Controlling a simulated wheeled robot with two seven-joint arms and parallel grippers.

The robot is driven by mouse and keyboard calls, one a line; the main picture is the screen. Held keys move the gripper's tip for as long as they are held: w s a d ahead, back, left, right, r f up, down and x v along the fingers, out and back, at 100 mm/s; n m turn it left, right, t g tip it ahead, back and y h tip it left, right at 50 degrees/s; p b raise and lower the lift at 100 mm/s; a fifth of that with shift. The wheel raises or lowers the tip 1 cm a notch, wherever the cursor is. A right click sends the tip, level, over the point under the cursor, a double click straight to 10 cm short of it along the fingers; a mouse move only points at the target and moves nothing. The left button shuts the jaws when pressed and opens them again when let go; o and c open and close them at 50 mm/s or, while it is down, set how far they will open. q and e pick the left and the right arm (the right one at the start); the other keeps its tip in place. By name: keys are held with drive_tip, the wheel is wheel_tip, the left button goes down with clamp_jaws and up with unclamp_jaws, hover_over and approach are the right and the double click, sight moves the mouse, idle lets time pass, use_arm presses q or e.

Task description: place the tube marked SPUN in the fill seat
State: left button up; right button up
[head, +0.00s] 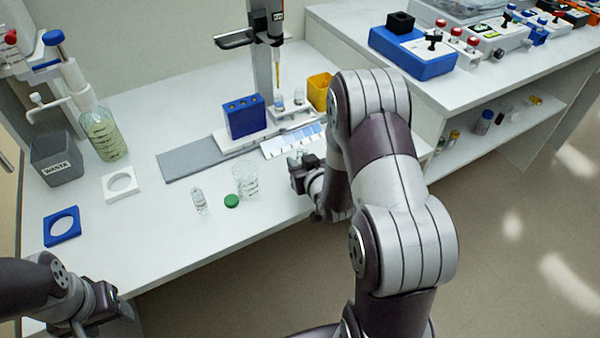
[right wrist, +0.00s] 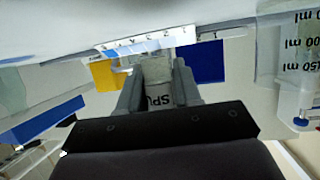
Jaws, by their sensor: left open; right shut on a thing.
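My right gripper (head: 300,162) is shut on a clear tube, low over the bench front edge. In the right wrist view the tube (right wrist: 158,75) sits between the fingers, and its label shows the letters SPU; the rest is hidden. In the head view the tube is mostly hidden by the gripper and arm. A white holder (head: 292,117) stands beneath an amber tip (head: 276,82) on a grey column, with small clear vessels in it; I cannot tell which spot is the fill seat. My left gripper (head: 110,303) is open and empty at the bench's front left.
A blue rack (head: 244,116), yellow bin (head: 320,90) and white-blue strip (head: 290,140) stand near the column. A clear beaker (head: 246,182), green cap (head: 232,201) and small vial (head: 199,201) are left of my right gripper.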

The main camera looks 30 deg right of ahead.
wheel_tip(320, 180, down, 3)
drive_tip(key=shift+f, duration=0.15)
drive_tip(key=shift+b, duration=0.3)
drive_tip(key=o, duration=1)
drive_tip(key=shift+f, duration=0.1)
